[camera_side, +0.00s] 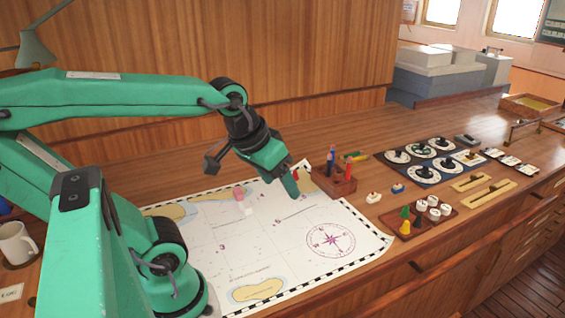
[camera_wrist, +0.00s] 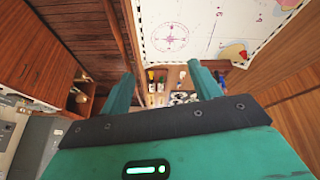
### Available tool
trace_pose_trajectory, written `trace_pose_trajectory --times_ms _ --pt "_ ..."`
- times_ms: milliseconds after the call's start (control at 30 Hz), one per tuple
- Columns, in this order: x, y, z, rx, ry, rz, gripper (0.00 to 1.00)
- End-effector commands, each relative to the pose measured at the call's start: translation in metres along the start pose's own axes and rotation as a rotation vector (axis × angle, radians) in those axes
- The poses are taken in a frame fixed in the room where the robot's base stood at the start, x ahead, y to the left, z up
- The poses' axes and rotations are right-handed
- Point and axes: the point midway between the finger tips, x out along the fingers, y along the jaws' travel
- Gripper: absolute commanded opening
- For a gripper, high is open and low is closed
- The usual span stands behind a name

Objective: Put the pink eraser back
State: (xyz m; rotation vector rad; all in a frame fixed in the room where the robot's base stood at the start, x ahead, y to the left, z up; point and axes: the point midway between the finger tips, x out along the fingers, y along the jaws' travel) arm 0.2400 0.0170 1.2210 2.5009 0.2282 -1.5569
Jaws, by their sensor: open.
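A small pink block (camera_side: 239,193), which looks like the pink eraser, rests on the nautical chart (camera_side: 285,240) in the side view. I cannot make it out in the wrist view. My gripper (camera_side: 293,187) is over the chart's far right part, to the right of the pink block and apart from it. In the wrist view my gripper (camera_wrist: 163,88) has its two fingers spread, with nothing held between them. A wooden holder (camera_side: 325,185) with upright red and blue pens stands just right of my gripper. The eraser's own place cannot be told for sure.
Red-white (camera_side: 374,197) and blue-white (camera_side: 398,188) blocks lie right of the holder. A tray (camera_side: 420,220) carries coloured and white pieces. A white mug (camera_side: 16,243) stands far left. The chart's middle is mostly clear.

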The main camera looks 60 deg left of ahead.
Motion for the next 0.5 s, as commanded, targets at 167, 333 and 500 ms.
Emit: trace_pose_trajectory --times_ms 167,333,500 --pt "-0.004 0.011 0.016 0.194 0.029 0.031 0.63" --pt "-0.004 0.013 0.019 0.245 0.035 0.037 0.63" --pt "-0.004 0.013 0.019 0.243 0.034 0.037 0.63"
